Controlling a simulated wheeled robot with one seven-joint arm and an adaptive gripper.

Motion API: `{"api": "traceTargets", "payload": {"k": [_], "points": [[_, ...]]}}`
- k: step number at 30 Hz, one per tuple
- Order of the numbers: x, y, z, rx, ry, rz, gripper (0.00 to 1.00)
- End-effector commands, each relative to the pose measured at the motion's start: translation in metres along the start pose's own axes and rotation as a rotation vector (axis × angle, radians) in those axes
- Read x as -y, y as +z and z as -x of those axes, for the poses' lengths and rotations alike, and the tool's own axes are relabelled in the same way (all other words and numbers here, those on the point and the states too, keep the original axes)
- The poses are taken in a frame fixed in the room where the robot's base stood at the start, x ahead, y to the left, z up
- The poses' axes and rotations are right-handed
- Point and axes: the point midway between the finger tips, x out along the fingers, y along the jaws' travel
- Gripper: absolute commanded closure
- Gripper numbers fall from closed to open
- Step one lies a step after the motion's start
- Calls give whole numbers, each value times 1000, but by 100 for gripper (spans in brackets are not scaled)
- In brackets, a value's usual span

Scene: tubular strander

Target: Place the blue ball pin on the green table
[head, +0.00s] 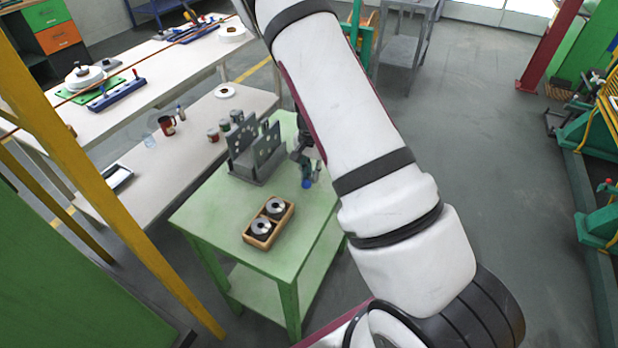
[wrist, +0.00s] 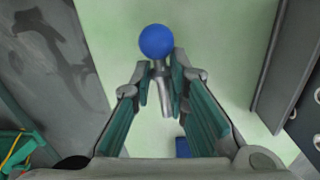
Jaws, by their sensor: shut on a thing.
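The blue ball pin (wrist: 157,41) has a round blue ball on a grey metal shank. In the wrist view my gripper (wrist: 159,70) is shut on the shank just below the ball, over the green table (wrist: 215,40). In the head view the ball (head: 307,184) shows as a small blue spot at my gripper (head: 306,166), above the right part of the green table (head: 205,211). My arm hides part of the gripper and the table's right edge. I cannot tell whether the pin touches the tabletop.
A wooden box (head: 259,241) with two round metal parts sits nearer the table's front. A small blue thing (wrist: 183,147) shows below the fingers. The table's left part is clear.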

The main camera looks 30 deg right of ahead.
Motion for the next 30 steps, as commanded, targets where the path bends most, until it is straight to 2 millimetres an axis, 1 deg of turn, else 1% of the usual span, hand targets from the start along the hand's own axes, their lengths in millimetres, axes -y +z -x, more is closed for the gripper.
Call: {"api": "traceTargets", "payload": {"k": [6, 9, 12, 14, 26, 27, 29, 30], "points": [[13, -10, -3, 0, 1, 0, 100], [10, -8, -19, 2, 4, 0, 100], [10, -8, -30, 2, 3, -1, 100], [11, -9, -34, 1, 1, -1, 100], [12, -9, -40, 1, 0, -1, 100], [12, -9, -40, 1, 0, -1, 80], [11, -9, -40, 1, 0, -1, 67], [11, -9, -39, 1, 0, -1, 65]]}}
